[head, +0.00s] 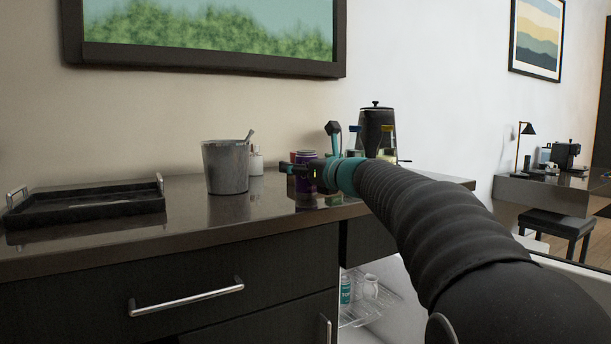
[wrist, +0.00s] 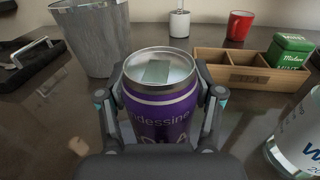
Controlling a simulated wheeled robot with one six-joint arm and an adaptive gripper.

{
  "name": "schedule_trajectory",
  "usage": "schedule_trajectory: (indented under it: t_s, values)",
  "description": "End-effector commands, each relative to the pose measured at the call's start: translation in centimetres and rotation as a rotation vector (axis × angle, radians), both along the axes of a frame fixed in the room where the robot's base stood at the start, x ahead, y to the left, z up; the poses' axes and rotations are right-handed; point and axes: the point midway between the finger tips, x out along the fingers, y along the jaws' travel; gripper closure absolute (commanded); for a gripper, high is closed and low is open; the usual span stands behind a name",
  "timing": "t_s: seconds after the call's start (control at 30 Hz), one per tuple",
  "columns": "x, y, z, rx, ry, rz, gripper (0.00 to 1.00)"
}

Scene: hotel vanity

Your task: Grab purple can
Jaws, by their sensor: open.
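The purple can (wrist: 161,118) stands upright on the dark counter, with a silver rim and pale lettering on its side. In the wrist view it sits between the two fingers of my gripper (wrist: 161,85), one on each side. The fingers are open around it; whether either touches the can I cannot tell. In the head view the purple can (head: 307,157) shows only in part behind my gripper (head: 300,171), which reaches in low from the right.
A grey bin (wrist: 92,38) stands behind to the left, and a black tray (head: 85,207) lies at the far left. A wooden box (wrist: 235,72) with a green tin (wrist: 289,50) is behind to the right. A red mug (wrist: 239,26) stands farther back. A white can (wrist: 299,138) is close on the right.

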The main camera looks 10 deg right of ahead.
Motion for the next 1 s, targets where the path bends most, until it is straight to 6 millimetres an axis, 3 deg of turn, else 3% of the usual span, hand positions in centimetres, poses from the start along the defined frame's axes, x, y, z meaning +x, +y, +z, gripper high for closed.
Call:
schedule_trajectory:
  t_s: [0.17,0.4,0.43,1.0]
  values:
    - [0.02,-0.04,0.01,0.0,0.0,-0.001,0.34]
    - [0.0,-0.03,0.0,-0.001,0.0,-0.001,0.91]
    - [0.0,-0.03,0.0,-0.001,0.0,-0.001,0.96]
    - [-0.01,-0.04,0.06,0.0,-0.001,-0.001,1.0]
